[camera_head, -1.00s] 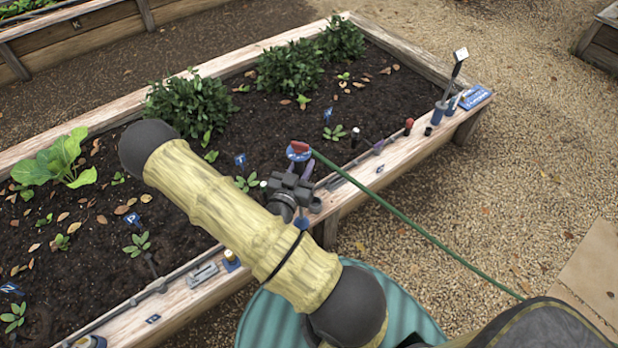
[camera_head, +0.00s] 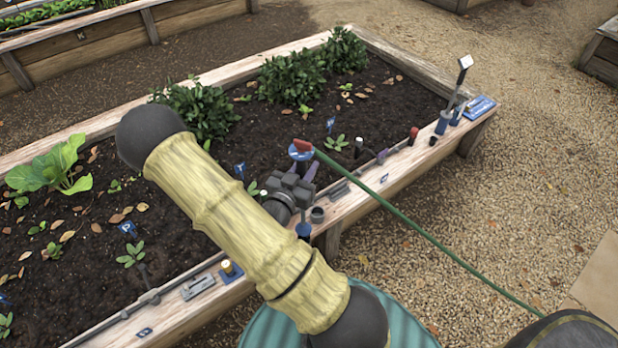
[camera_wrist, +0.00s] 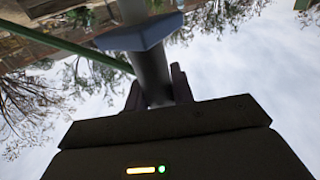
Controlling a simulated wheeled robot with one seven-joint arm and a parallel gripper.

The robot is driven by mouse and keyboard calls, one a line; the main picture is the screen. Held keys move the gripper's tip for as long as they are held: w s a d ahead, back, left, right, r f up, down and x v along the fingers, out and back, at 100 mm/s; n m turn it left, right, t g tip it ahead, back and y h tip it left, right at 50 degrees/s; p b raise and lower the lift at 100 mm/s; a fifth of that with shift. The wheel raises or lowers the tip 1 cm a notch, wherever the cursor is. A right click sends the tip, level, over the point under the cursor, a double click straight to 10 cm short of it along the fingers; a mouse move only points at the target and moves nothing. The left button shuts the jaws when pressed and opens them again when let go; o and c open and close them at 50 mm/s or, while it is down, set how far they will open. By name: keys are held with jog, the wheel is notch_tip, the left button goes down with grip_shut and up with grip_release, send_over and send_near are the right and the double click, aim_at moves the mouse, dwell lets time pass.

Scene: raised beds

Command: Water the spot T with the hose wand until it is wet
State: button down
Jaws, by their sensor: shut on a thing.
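My gripper (camera_head: 297,185) is shut on the hose wand (camera_head: 301,151), above the near rim of the raised bed. The wand has a red top and a blue collar, with the green hose (camera_head: 420,228) running from it to the lower right. In the wrist view, the wand's grey shaft (camera_wrist: 150,70) stands between the fingers, under the blue collar (camera_wrist: 140,37). Small blue letter tags stand in the soil: one left (camera_head: 128,229), one beside my arm (camera_head: 240,170), one farther right (camera_head: 331,123). Their letters are too small to read surely, so I cannot tell which marks T. No water shows.
The wooden rim (camera_head: 190,310) carries a grey cup (camera_head: 317,214), a red-topped item (camera_head: 413,134) and a tall tool (camera_head: 458,90). Leafy bushes (camera_head: 200,108) and a large-leaved plant (camera_head: 52,165) grow in the bed. Gravel (camera_head: 530,160) lies open on the right.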

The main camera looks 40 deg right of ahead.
jog(key=w+a+b, duration=0.1)
jog(key=w+b, duration=0.2)
jog(key=w, duration=2.8)
jog(key=shift+w+b, duration=0.35)
jog(key=shift+s+r, duration=0.1)
dwell(2.5)
jog(key=s+r+p, duration=0.2)
jog(key=s+r, duration=0.1)
jog(key=s, duration=1.7)
jog(key=shift+d+p, duration=0.3)
jog(key=shift+d, duration=0.05)
jog(key=shift+w, duration=0.1)
